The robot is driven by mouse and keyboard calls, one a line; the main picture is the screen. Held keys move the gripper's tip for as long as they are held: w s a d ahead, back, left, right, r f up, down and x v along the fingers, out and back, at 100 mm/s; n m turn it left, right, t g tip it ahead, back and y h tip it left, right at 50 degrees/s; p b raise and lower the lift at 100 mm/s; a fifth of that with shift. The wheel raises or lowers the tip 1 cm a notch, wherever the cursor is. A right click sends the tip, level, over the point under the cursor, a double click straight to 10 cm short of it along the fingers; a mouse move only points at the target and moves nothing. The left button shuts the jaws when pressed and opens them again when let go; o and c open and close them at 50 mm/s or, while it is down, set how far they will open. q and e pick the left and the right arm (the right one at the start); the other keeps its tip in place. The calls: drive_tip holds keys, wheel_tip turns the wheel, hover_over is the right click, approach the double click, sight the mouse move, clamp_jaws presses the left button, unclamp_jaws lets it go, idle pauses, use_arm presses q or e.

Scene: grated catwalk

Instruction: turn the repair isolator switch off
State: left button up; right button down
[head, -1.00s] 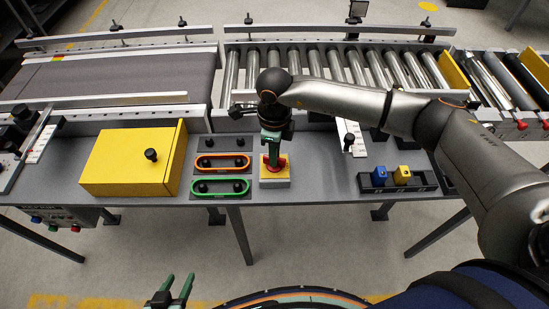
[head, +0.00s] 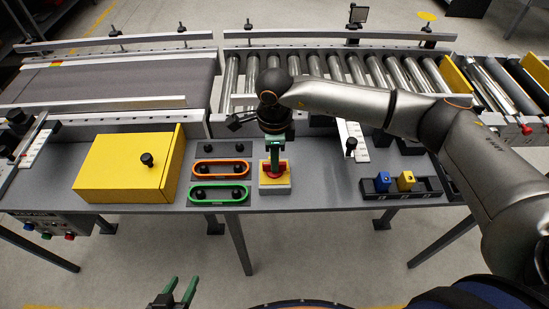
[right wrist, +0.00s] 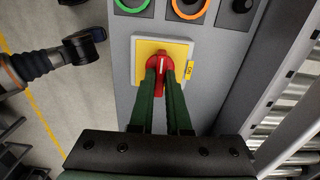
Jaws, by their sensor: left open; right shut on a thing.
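The repair isolator switch is a red rotary knob (head: 276,169) on a yellow plate (head: 285,187), at the front of the grey bench. My right gripper (head: 274,160) reaches down onto it from above. In the right wrist view, the green fingers of my right gripper (right wrist: 166,74) are shut on the red knob (right wrist: 161,63), one on each side. A pale mark shows on the knob, and a yellow "ON" label (right wrist: 190,69) lies beside the plate. My left gripper (head: 176,292) is open and empty, low in front of the bench.
Left of the switch are an orange-ringed panel (head: 221,159), a green-ringed panel (head: 218,200) and a yellow box (head: 125,169) with a black knob. Right is a black tray (head: 428,192) with blue and yellow pieces. Conveyor rollers (head: 338,70) run behind.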

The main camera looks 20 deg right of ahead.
drive_tip(key=c, duration=0.9)
unclamp_jaws()
wheel_tip(320, 180, up, 13)
drive_tip(key=shift+f, duration=0.2)
